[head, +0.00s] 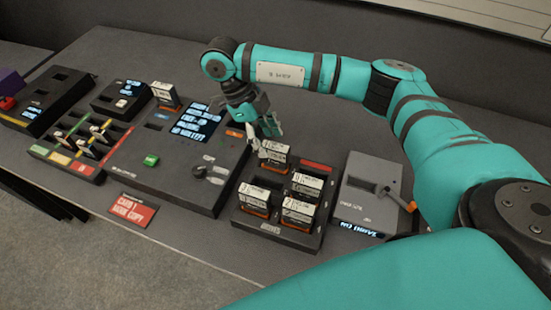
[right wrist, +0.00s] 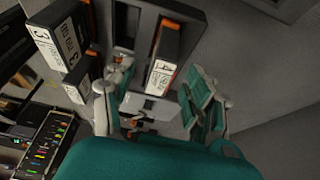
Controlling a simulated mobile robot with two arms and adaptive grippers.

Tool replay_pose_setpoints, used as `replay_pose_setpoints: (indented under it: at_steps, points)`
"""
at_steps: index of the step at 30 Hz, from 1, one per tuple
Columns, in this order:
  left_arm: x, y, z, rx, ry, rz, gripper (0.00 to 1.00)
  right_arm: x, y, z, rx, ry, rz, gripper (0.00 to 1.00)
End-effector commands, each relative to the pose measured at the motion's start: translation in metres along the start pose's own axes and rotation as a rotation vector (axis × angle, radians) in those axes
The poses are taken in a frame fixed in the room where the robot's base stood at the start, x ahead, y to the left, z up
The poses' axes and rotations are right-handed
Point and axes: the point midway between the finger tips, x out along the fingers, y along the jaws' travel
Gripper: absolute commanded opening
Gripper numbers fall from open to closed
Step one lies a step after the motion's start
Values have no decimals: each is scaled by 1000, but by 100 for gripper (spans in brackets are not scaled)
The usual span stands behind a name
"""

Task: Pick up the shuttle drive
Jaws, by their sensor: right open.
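Several dark drives with white labels and orange bases stand upright in the rack (head: 262,225) marked as drives. I cannot read which is the shuttle drive. My right gripper (head: 264,136) is open, pointing down just above the back drive (head: 274,152) of the rack. In the right wrist view, a drive with a white label and orange edge (right wrist: 166,55) appears between the spread fingers of my right gripper (right wrist: 163,95), and I see no grip on it. Two drives labelled 3 (right wrist: 60,38) stand to the left there. My left gripper is not in view.
A grey box with an orange-tipped lever (head: 362,195) stands right of the rack. A dark console with a lit screen (head: 195,122) is to its left, with another drive (head: 165,94) at its back. A red card (head: 132,210) lies in front.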

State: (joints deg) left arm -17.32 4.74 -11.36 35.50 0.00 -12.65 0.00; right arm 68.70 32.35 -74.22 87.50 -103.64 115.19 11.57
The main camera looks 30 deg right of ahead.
Motion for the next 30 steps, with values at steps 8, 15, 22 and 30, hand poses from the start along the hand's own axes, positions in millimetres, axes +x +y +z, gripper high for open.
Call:
replay_pose_setpoints:
  at_steps: [8, 15, 22, 30]
  points:
    - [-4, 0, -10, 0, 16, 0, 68, 24, -1, -2, -1, 3, 4, 54]
    - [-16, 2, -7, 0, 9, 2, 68, 54, -3, -2, 0, 0, 0, 54]
    - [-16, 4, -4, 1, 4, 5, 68, 59, -3, -1, 0, -1, 0, 54]
    - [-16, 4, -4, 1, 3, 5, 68, 59, -3, -1, 0, -1, 0, 26]
